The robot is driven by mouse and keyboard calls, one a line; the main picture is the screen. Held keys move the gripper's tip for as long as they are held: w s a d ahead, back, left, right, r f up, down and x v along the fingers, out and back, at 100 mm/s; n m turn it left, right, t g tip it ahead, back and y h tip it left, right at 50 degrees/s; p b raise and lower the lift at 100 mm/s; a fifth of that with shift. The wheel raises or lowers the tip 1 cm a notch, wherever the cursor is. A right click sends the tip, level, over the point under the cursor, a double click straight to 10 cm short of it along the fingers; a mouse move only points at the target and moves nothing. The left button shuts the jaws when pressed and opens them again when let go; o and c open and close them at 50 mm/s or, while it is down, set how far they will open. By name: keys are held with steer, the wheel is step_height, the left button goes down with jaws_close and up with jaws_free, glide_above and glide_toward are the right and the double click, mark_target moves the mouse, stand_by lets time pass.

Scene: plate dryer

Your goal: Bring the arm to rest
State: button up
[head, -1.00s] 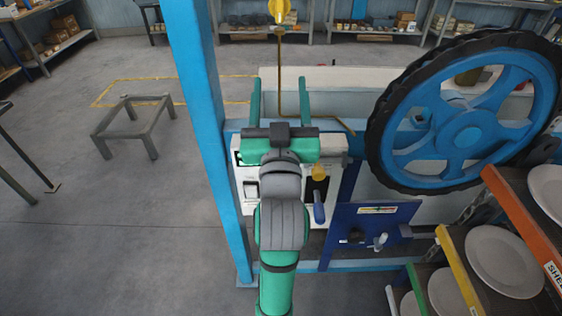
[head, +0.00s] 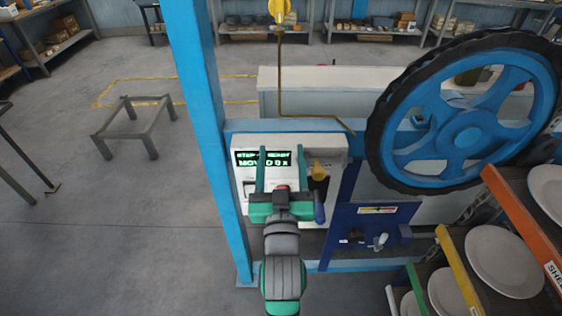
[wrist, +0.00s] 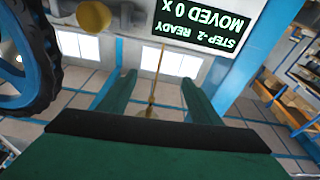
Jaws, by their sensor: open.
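My gripper (head: 281,168) is in front of the white control panel (head: 312,147) in the head view. Its two green fingers are apart with nothing between them. The panel has a dark display with green text (head: 263,158), partly covered by the fingers. In the wrist view my gripper (wrist: 158,92) also shows open and empty. The display (wrist: 207,22) appears upside down there and reads "STEP-2 READY" and "MOVED 0 x".
A large blue wheel with a black rim (head: 468,130) stands to the right. A blue post (head: 200,120) rises on the left. A yellow knob (head: 319,170) and blue lever (head: 319,207) are close beside my gripper. White plates (head: 505,261) sit on shelves at lower right. Floor at left is mostly clear.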

steer(key=shift+s+f, duration=0.15)
steer(key=shift+f, duration=0.4)
steer(key=s+f+g, duration=0.1)
steer(key=s+f, duration=0.6)
steer(key=f, duration=0.3)
steer(key=s+f+g, duration=0.1)
steer(key=s+f, duration=0.6)
steer(key=f, duration=0.2)
steer(key=s+f+g, duration=0.1)
steer(key=s+f, duration=0.3)
steer(key=s, duration=0.7)
steer(key=s+f+g, duration=0.1)
steer(key=s+f, duration=0.3)
steer(key=s, duration=0.7)
steer(key=shift+s+a+m+g, duration=0.3)
steer(key=shift+s+g, duration=0.05)
steer(key=shift+g, duration=0.05)
